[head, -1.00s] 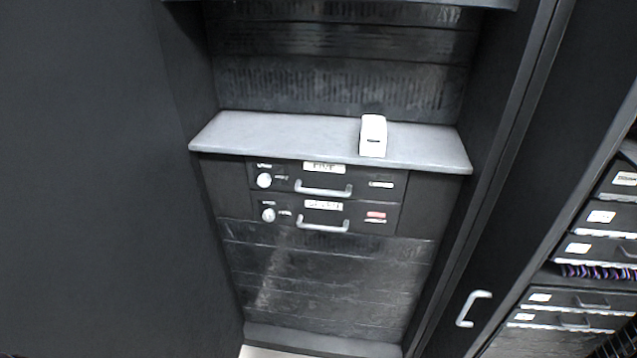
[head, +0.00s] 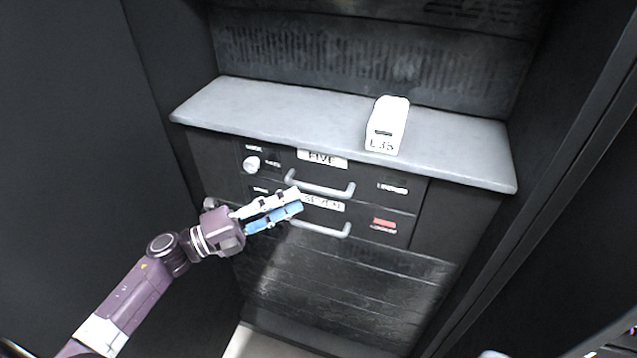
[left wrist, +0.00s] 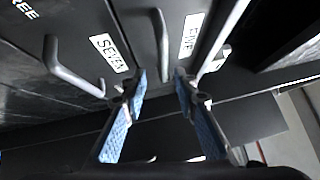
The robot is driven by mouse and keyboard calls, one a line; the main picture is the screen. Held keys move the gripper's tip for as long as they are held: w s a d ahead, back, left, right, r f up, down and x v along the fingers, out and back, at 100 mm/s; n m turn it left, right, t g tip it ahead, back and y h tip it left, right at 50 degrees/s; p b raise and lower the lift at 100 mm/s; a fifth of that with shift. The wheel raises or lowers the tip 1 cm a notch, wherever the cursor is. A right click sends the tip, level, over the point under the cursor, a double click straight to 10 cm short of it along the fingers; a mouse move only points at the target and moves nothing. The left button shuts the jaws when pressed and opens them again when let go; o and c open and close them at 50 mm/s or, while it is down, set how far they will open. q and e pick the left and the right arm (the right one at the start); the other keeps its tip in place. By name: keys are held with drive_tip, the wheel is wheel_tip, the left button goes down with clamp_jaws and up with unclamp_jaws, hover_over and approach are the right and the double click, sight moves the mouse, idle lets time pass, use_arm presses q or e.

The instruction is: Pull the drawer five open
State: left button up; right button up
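Drawer five (head: 370,190) is the upper of two dark drawers under a grey shelf. It is shut, with a FIVE label (head: 322,158) and a grey bar handle (head: 320,187). My left gripper (head: 298,200) is at the left part of this handle, just below it in the head view. In the left wrist view its fingers (left wrist: 161,74) are apart, and the handle of drawer five (left wrist: 160,42) shows between and beyond the tips. I cannot tell whether they touch it. My right gripper is not in view.
Drawer seven, with its own bar handle (head: 320,230) and a red tag (head: 384,225), is directly below. A white box (head: 388,125) stands on the grey shelf (head: 270,105). Dark walls close both sides.

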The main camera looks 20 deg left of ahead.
sight(318, 187)
use_arm(q)
drive_tip(key=shift+w+d+r+p, duration=0.35)
drive_tip(key=shift+w+d, duration=0.05)
drive_tip(key=shift+d, duration=0.15)
drive_tip(key=shift+w+d+r+p, duration=0.3)
drive_tip(key=shift+w+d, duration=0.05)
drive_tip(key=shift+d, duration=0.15)
drive_tip(key=x, duration=0.2)
drive_tip(key=p+x, duration=0.1)
drive_tip(key=shift+w+d+f, duration=0.15)
drive_tip(key=shift+w+d, duration=0.15)
drive_tip(key=shift+w, duration=0.05)
drive_tip(key=shift+w+d, duration=0.2)
drive_tip(key=shift+d, duration=0.05)
drive_tip(key=shift+c, duration=0.3)
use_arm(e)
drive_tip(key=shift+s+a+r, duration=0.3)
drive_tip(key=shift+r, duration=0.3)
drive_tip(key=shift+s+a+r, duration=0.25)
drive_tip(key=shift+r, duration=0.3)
use_arm(q)
drive_tip(key=c, duration=0.5)
clamp_jaws()
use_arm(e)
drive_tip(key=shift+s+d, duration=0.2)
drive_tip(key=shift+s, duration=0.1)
